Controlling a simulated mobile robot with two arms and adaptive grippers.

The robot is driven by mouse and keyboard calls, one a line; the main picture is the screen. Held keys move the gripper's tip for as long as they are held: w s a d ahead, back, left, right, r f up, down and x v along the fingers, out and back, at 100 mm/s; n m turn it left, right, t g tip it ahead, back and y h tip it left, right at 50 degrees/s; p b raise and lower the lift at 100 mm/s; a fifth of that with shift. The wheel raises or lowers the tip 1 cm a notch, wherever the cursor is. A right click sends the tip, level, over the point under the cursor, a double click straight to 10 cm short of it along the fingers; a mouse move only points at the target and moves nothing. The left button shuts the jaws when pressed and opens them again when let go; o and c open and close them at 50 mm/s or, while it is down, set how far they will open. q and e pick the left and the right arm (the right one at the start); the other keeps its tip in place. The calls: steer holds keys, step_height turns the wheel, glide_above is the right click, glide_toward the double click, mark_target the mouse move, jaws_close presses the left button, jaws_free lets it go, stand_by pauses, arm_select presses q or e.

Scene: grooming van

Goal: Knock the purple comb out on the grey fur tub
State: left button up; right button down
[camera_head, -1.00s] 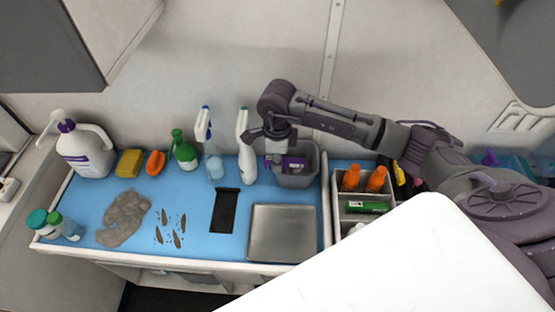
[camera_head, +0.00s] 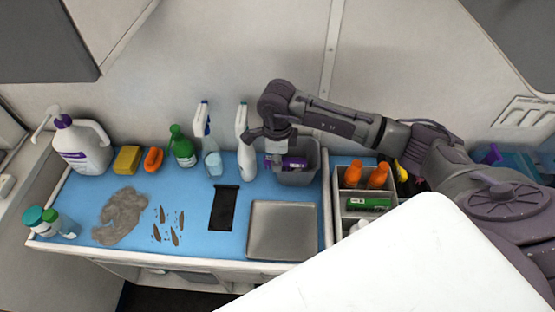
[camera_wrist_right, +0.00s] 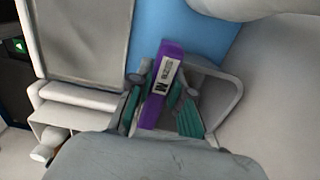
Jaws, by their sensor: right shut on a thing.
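The purple comb (camera_head: 294,163) is in my right gripper (camera_head: 279,158), at the grey fur tub (camera_head: 314,155) by the back wall. The right wrist view shows the comb (camera_wrist_right: 158,85) as a purple bar with a white label, with the fingers of my right gripper (camera_wrist_right: 161,95) shut on it. The comb lies over the tub's opening, and the tub's rim (camera_wrist_right: 231,95) shows to the right of it. I cannot tell whether comb and rim touch. The gripper hides part of the tub's inside. My left gripper is not in view.
A white spray bottle (camera_head: 246,150) stands close left of the tub. A metal tray (camera_head: 282,231) lies in front, and a divided caddy (camera_head: 339,215) with orange-capped bottles stands at right. Grey fur (camera_head: 121,216) and brown clumps lie on the blue mat (camera_head: 88,195).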

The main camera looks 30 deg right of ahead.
stand_by(0.9)
stand_by(0.4)
steer(key=shift+r+p, duration=1.05)
steer(key=shift+r, duration=1.95)
